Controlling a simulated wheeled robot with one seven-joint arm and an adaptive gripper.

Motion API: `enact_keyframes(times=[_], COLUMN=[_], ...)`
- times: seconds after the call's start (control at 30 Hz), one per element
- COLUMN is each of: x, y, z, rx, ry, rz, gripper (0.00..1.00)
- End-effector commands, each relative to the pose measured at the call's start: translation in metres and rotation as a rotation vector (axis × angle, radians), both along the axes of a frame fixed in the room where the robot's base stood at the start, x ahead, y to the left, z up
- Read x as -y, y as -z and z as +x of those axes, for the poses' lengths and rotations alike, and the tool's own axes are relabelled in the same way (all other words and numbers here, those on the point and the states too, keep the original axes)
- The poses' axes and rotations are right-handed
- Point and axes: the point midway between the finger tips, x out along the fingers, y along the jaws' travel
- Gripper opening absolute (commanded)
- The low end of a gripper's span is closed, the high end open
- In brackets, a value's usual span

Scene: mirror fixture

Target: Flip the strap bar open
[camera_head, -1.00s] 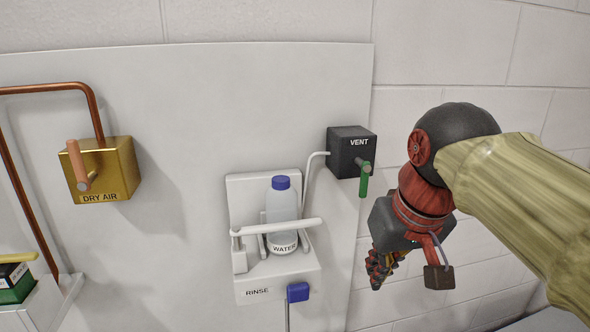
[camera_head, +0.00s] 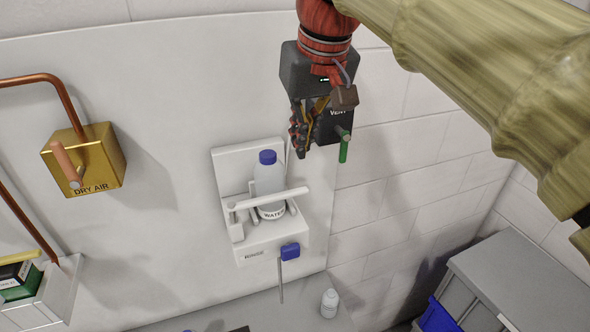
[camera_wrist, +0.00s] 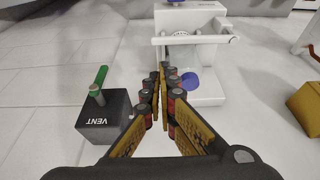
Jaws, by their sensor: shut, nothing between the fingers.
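The strap bar (camera_head: 270,199) is a white bar lying across the front of the water bottle (camera_head: 268,180) in the white rinse holder (camera_head: 240,160). The bottle is pale with a blue cap. In the wrist view the bar (camera_wrist: 205,39) crosses the holder near the top of the picture, and the bottle's blue cap (camera_wrist: 191,81) shows just beyond the fingers. My gripper (camera_head: 303,152) is shut and empty. In the head view it appears above and right of the bottle, overlapping the vent box, apart from the bar. Its fingers also show in the wrist view (camera_wrist: 165,77).
The black VENT box (camera_head: 338,122) with a green handle is right of the holder. The brass DRY AIR box (camera_head: 85,160) is at left. A blue lever (camera_head: 290,251) sits at the holder's lower right.

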Motion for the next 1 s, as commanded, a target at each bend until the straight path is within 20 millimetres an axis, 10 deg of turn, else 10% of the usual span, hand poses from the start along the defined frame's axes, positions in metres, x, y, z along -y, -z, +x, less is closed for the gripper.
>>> enact_keyframes(times=[1.0], x=[-0.009], y=[0.095], z=[0.032], rx=[0.0], ry=[0.0], rz=[0.0], gripper=[0.0])
